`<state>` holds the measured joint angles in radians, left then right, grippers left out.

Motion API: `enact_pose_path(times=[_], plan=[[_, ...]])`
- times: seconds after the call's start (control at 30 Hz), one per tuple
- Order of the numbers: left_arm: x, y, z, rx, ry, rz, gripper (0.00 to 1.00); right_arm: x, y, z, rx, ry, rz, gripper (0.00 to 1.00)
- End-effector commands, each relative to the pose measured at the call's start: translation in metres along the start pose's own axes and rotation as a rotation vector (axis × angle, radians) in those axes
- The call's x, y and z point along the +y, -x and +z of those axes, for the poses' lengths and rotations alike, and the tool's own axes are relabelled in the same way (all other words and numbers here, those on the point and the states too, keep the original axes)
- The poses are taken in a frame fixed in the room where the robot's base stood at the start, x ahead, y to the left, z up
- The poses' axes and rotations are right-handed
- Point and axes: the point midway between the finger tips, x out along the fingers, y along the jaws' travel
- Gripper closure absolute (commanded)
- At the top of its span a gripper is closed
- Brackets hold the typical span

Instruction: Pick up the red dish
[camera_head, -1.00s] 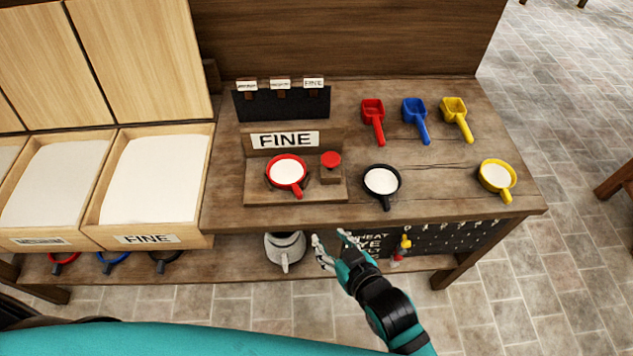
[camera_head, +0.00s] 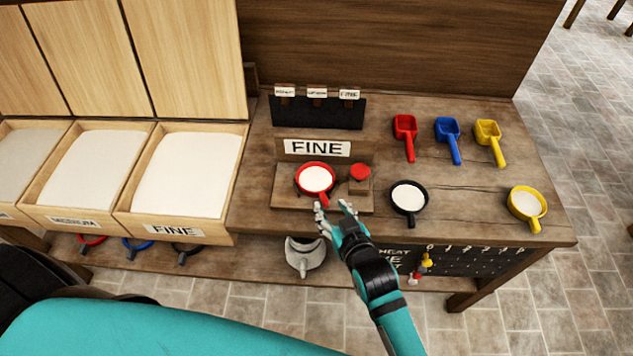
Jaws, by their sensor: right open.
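The red dish (camera_head: 316,178) is a round red pan with a short handle and white contents. It sits on the wooden stand under the FINE sign (camera_head: 317,148), its handle pointing toward me. My right gripper (camera_head: 334,212) is open at the front edge of the stand, just below the dish. One fingertip overlaps the end of the red handle in the picture; I cannot tell whether it touches. My left gripper is not in view.
A red-topped wooden block (camera_head: 360,178) stands right of the dish. A black dish (camera_head: 408,197) and a yellow dish (camera_head: 526,203) are farther right. Red (camera_head: 405,132), blue (camera_head: 448,135) and yellow (camera_head: 489,135) scoops lie behind. Flour bins (camera_head: 180,226) stand left.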

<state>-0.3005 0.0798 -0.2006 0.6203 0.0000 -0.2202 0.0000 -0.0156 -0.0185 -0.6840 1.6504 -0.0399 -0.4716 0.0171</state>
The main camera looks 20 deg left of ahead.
Motion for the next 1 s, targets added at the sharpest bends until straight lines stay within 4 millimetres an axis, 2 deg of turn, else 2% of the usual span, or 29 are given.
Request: enact_pose_path(times=[0.4,0.7,1.0], plan=[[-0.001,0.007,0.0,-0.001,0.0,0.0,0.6,0.001,-0.047,0.005,-0.001,0.0,0.001,0.58],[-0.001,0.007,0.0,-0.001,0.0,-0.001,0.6,0.001,-0.051,0.005,0.0,0.0,0.001,0.58],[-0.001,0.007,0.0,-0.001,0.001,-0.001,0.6,0.001,-0.051,0.005,-0.001,0.0,0.001,0.97]])
